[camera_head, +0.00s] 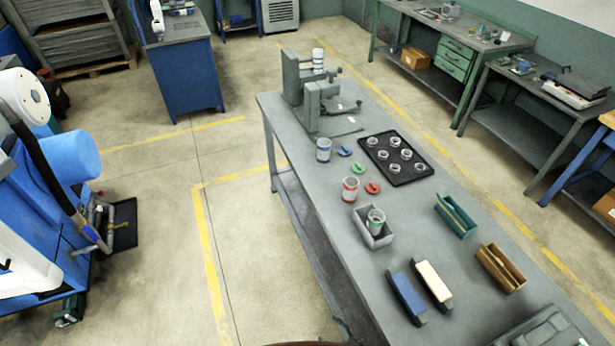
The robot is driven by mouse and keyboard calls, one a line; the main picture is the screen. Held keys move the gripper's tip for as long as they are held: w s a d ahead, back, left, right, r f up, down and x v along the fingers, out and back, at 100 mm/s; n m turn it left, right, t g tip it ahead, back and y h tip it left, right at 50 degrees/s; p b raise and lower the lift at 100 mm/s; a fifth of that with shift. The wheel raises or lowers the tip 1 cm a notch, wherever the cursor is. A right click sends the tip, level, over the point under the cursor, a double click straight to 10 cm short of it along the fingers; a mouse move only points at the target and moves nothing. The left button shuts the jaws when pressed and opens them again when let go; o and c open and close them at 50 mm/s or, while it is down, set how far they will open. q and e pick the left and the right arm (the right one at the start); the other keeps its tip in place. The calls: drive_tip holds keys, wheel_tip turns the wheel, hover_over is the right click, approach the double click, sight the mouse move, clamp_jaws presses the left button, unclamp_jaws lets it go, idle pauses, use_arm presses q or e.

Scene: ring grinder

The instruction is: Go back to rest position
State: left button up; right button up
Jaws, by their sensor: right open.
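I cannot make out either of my grippers in the head view. No fingertips show over the grey workbench (335,262), and nothing on it is visibly held. A dark curved edge shows at the bottom of the picture; I cannot tell what it is. On the bench stand a grey grinder-like fixture (313,92), a black tray (419,176) with several metal rings, a blue-banded jar (323,150) and a red-banded jar (350,189). A green-banded jar (376,220) stands in a grey open box (372,238).
Green (455,216) and brown (500,268) open boxes, a blue block (406,297) and a cream block (433,284) lie nearer on the bench. Blue equipment (35,185) stands at the left. The floor between is clear. Other benches line the right wall.

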drive_tip(key=s+d+f+m+g+h, duration=0.45)
drive_tip(key=s+d+f+m, duration=0.35)
drive_tip(key=s+d+f, duration=0.65)
drive_tip(key=s+d+f+m+g, duration=0.1)
drive_tip(key=s+d, duration=0.2)
drive_tip(key=s, duration=0.4)
drive_tip(key=s+d+f+m+g+h, duration=0.1)
drive_tip(key=s+d+f, duration=0.1)
drive_tip(key=s, duration=0.5)
drive_tip(key=s+d+f+m+g+h+p, duration=0.1)
drive_tip(key=s+d+f, duration=0.1)
drive_tip(key=s+d, duration=0.3)
drive_tip(key=s, duration=0.3)
drive_tip(key=shift+g, duration=0.35)
drive_tip(key=shift+f, duration=0.1)
